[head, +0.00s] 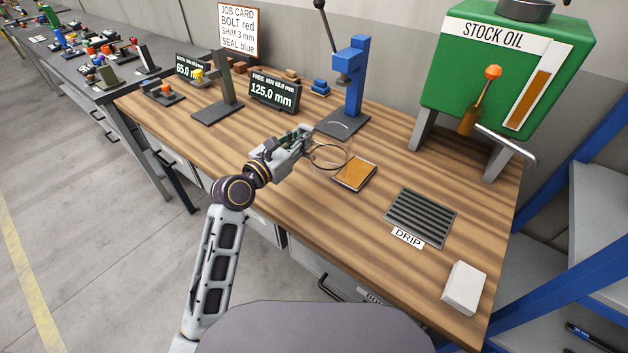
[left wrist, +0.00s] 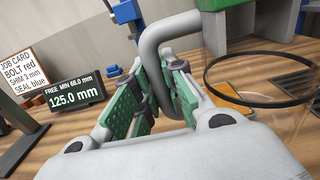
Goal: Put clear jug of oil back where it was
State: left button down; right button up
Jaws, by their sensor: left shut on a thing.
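The clear jug (head: 329,168) shows mainly by its dark round rim (left wrist: 262,103) and grey handle. It is at the middle of the bench, just left of an amber square pad (head: 355,174). My left gripper (head: 306,142) is shut on the jug's grey handle (left wrist: 152,52), with its green finger pads on either side in the left wrist view. The jug looks upright. I cannot tell whether its base touches the bench or how much oil is inside. My right gripper is not in view.
A blue press (head: 354,85) and a 125.0 mm display (head: 274,92) stand behind the jug. The green stock oil tank (head: 490,70) is back right. A drip grille (head: 420,216) and white block (head: 464,287) lie to the right. The wood bench (head: 300,215) is bare in front.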

pick_arm(q)
notch_tip(320, 180, down, 5)
jog(key=shift+r+b, duration=0.15)
jog(key=shift+b, duration=0.4)
jog(key=shift+f, duration=0.25)
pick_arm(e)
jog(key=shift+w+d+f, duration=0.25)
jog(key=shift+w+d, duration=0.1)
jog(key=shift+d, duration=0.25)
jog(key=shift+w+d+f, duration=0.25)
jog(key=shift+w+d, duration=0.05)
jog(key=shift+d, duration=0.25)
pick_arm(q)
jog(key=shift+f, duration=0.15)
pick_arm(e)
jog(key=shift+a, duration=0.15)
